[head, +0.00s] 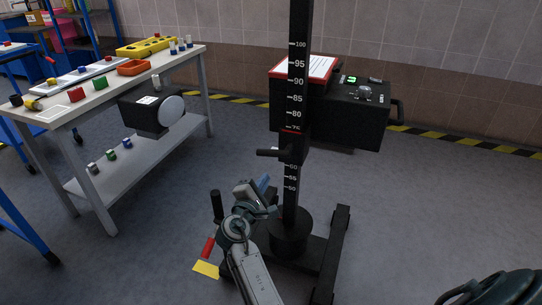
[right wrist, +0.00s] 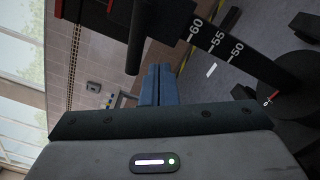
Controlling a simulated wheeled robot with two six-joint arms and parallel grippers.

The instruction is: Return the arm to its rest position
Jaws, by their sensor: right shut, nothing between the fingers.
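My right gripper (head: 264,183) is in front of the black scale column (head: 299,55), low down and a little left of it. In the right wrist view its blue fingers (right wrist: 158,84) are together with nothing between them. A black handle rod (right wrist: 137,38) shows close beyond the fingertips, apart from them as far as I can tell. In the head view that handle (head: 268,152) sticks out left from the column, above the gripper. The column's marks 60 to 50 show in the wrist view. My left gripper is not in view.
A black box unit (head: 345,115) with a green display sits behind the column. The black wheeled base (head: 330,250) spreads below. A red-handled tool with a yellow end (head: 206,268) lies low left.

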